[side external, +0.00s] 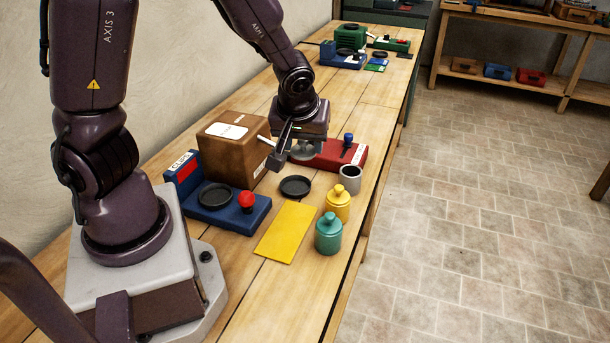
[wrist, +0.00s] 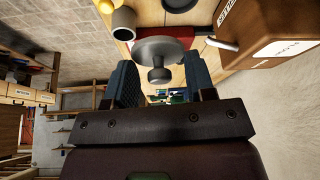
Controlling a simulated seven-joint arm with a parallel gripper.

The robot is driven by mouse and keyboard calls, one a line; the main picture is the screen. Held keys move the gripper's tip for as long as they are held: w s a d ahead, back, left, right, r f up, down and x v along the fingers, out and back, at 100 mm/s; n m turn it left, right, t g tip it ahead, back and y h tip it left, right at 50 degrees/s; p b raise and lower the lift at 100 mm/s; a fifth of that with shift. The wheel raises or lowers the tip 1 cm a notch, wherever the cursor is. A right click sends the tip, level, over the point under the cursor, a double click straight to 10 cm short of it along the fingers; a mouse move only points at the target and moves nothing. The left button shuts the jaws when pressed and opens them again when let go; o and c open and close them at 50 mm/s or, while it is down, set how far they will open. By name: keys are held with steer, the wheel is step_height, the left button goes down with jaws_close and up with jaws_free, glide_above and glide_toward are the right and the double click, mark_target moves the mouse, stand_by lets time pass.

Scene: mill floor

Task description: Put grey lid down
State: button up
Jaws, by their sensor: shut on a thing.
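The grey lid (wrist: 172,48) is a round disc with a small knob (wrist: 159,76), seen in the wrist view between the fingers of my gripper (wrist: 160,72). In the side view the lid (side external: 309,151) shows partly below the gripper, in front of the red base (side external: 346,156). The lid is tilted, knob toward the wrist camera. Its height above the bench is hard to tell. An open grey cup (side external: 350,180) stands nearby and also shows in the wrist view (wrist: 124,20).
A brown box (side external: 228,160) with a side handle stands close left of my gripper. A black round dish (side external: 295,187), yellow mat (side external: 286,234), yellow jar (side external: 337,204), teal jar (side external: 328,234) and blue base (side external: 235,214) with red knob lie nearer. Bare bench lies beyond the red base.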

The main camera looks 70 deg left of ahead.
steer(key=s+d+f+n+g+h, duration=0.1)
steer(key=s+f+n+g, duration=0.15)
steer(key=s+n, duration=0.55)
steer(key=s+d+f+n+g, duration=0.1)
steer(key=s+f+n+g, duration=0.1)
steer(key=s+n+g, duration=0.5)
steer(key=n+t, duration=0.2)
steer(key=t, duration=0.1)
glide_above(290, 214)
steer(key=d, duration=0.1)
step_height(290, 214, down, 9)
steer(key=shift+r, duration=0.2)
steer(key=shift+w+a+f, duration=0.1)
steer(key=shift+w+f, duration=0.3)
steer(key=shift+f, duration=0.1)
steer(key=shift+w+f, duration=0.1)
steer(key=shift+f, duration=1.5)
steer(key=o, duration=0.9)
steer(key=shift+f, duration=0.1)
